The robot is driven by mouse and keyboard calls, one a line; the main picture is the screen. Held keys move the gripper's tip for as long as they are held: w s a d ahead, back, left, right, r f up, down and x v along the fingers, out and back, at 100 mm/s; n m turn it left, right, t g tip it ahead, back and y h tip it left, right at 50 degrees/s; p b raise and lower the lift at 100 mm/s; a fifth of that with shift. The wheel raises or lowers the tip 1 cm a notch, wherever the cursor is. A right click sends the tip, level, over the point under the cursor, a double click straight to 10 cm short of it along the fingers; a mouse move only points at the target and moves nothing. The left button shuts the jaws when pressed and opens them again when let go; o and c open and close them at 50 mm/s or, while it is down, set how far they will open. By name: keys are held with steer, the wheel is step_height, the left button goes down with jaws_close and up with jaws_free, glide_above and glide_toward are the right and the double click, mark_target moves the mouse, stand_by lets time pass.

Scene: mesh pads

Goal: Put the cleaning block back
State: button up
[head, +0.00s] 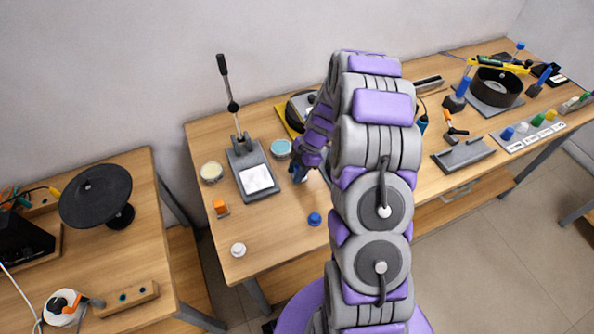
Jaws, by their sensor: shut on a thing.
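My gripper (299,175) is low over the middle of the wooden bench, pointing down, just right of the lever press. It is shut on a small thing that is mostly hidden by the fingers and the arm. I cannot make out this thing's shape or colour, so I cannot tell from its look whether it is the cleaning block. I cannot tell whether it touches the bench top. No other thing in view is clearly the cleaning block.
A cream-topped tin (212,172), an orange block (221,207), a white knob (238,249) and a blue knob (314,219) stand around. Bench front is mostly clear.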

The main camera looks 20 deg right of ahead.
steer(key=shift+a, duration=0.55)
steer(key=o, duration=0.8)
steer(key=shift+a, duration=0.15)
steer(key=shift+o, duration=1)
steer(key=shift+d, duration=0.6)
steer(key=shift+r, duration=0.3)
steer(key=p+v, duration=0.2)
steer(key=v, duration=0.9)
steer(key=s+a+r+m, duration=0.3)
steer(key=s+a+r, duration=0.2)
steer(key=a+r, duration=0.2)
steer(key=s+a+r+m+h, duration=0.1)
steer(key=s+a+r+m, duration=0.1)
steer(key=s+m, duration=0.3)
steer(key=s+a+r+m+g+h, duration=0.1)
steer(key=s+a+r+m+h, duration=0.1)
steer(key=s, duration=1.2)
steer(key=s+a+r+m+h, duration=0.1)
steer(key=s+a+r+m, duration=0.2)
steer(key=s+r+m, duration=0.2)
steer(key=s+m, duration=0.3)
steer(key=s, duration=0.2)
steer(key=shift+a+g+h, duration=0.2)
steer(key=shift+g+h, duration=0.1)
steer(key=shift+g, duration=0.1)
